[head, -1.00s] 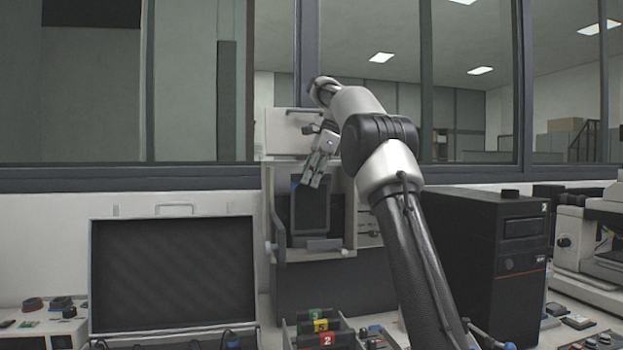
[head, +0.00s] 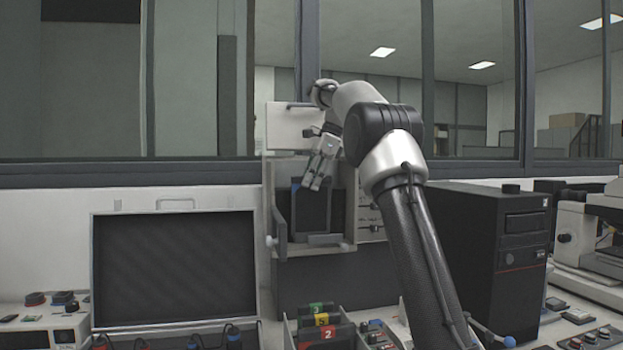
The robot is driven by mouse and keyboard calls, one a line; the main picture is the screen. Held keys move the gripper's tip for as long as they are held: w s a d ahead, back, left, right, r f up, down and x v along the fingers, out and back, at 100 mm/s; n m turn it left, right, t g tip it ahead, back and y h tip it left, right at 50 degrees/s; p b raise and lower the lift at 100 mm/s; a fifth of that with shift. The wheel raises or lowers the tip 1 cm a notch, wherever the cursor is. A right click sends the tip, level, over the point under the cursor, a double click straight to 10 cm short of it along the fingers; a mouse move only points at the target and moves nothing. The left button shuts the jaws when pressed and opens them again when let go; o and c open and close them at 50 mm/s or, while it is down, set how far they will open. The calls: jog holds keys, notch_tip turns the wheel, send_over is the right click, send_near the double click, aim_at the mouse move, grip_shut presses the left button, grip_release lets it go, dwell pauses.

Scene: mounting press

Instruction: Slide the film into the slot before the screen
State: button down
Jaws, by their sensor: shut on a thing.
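The mounting press (head: 279,207) is a pale open-fronted housing at the middle back. A dark upright sheet, which looks like the film (head: 313,212), stands in its opening, with a small blue patch at its upper left. My gripper (head: 317,184) comes down from above and is shut at the sheet's top edge. The sheet's lower edge is at a grey bracket (head: 318,240) at the front of the opening. I cannot tell from here whether it sits inside the slot. The screen is not clearly distinguishable behind the dark sheet.
An open case with a dark panel (head: 173,268) stands at left. A black computer tower (head: 497,265) is at right of my arm. Numbered coloured tabs (head: 321,320) stand in a tray in front. A microscope (head: 590,245) is at far right.

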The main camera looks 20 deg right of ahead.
jog(key=shift+f, duration=0.15)
jog(key=shift+f, duration=0.75)
jog(key=c, duration=1.4)
grip_release()
jog(key=shift+o, duration=0.2)
jog(key=v, duration=0.6)
jog(key=shift+d+r, duration=0.1)
jog(key=shift+r, duration=0.15)
jog(key=shift+s+d+r, duration=0.1)
jog(key=shift+d+r, duration=0.1)
jog(key=shift+r, duration=0.25)
